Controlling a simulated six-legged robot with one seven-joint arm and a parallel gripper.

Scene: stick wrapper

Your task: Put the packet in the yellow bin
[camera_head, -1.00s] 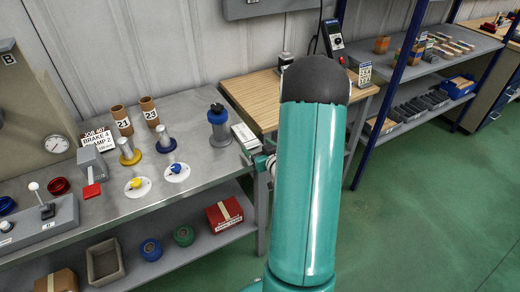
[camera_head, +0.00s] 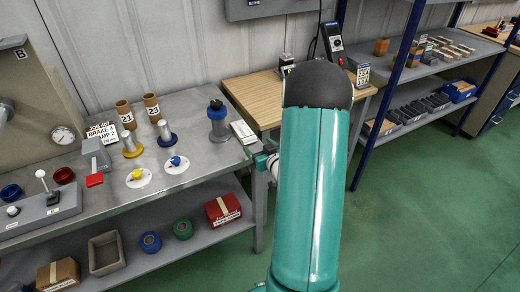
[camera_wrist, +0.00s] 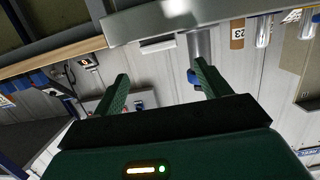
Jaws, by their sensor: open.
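A flat white piece (camera_head: 243,132), which looks like the packet, lies at the right end of the metal bench, beside a blue-topped metal cylinder. In the wrist view, which looks upside down, a pale flat piece (camera_wrist: 158,45) at the bench edge appears to be the same thing. My gripper (camera_wrist: 161,70) is open and empty, its two green fingers spread apart, with that piece beyond the gap between them. In the head view my gripper is mostly hidden behind my teal arm, close to the bench's right end. I see no yellow bin in either view.
The metal bench (camera_head: 205,160) carries brown tubes, posts, knobs and a lever box. Its lower shelf holds a grey tray (camera_head: 105,252) and a red box (camera_head: 222,208). A wooden table (camera_head: 255,95) adjoins it. Blue-post shelving stands right. Green floor is clear.

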